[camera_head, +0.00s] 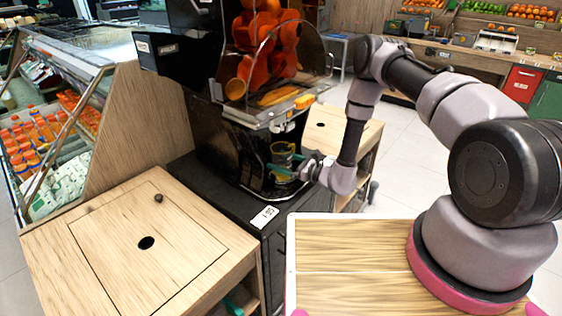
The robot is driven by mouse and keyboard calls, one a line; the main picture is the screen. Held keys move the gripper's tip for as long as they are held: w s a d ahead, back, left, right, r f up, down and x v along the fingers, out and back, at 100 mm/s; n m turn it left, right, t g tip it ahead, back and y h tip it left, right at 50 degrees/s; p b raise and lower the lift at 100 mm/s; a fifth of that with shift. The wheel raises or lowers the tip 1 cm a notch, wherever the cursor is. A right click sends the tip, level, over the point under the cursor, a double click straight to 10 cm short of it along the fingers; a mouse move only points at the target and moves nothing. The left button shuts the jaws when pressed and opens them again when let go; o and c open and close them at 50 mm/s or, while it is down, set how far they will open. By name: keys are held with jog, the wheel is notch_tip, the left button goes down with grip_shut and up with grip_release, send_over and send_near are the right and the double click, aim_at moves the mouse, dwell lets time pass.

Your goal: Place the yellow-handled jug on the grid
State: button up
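The jug (283,152) is a small dark, see-through vessel with yellow on it, low at the front of the black juicer. My gripper (287,173) reaches it from the right, with teal fingers at the jug's lower part. The jug overlaps the fingers, so I cannot tell whether they are closed on its handle or only beside it. The grid is not clearly visible; the dark base of the juicer (252,183) is below the jug. I cannot tell whether the jug touches that base.
A wooden counter (110,240) with a round hole is at the left, another (345,130) behind my wrist. A bottle display (40,140) stands far left.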

jog(key=shift+r, duration=0.2)
jog(key=v, duration=1.2)
jog(key=shift+d, duration=0.1)
